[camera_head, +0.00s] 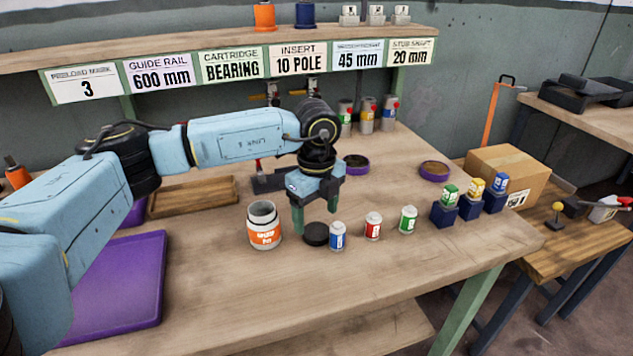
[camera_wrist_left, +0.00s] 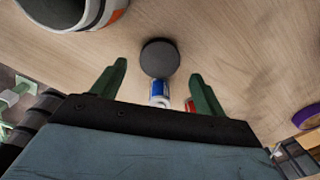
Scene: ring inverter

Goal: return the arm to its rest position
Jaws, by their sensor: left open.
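My left arm (camera_head: 230,141) comes in from the left of the head view and reaches over the table. Its gripper (camera_head: 315,228) points down above the black disc-shaped lid (camera_head: 316,234). In the left wrist view the two green fingers of the gripper (camera_wrist_left: 158,85) are apart with nothing held between them. The black lid (camera_wrist_left: 160,57) lies beyond the fingertips, beside a blue-labelled bottle (camera_wrist_left: 159,93). An open white jar with an orange label (camera_head: 264,227) stands to the left of the gripper. My right gripper is in neither view.
Small bottles with blue (camera_head: 337,236), red (camera_head: 373,227) and green (camera_head: 408,220) labels stand right of the gripper. Several capped bottles sit in dark blue holders (camera_head: 444,213). A purple tray (camera_head: 118,286) lies under the arm. A shelf (camera_head: 200,47) with signs spans the back.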

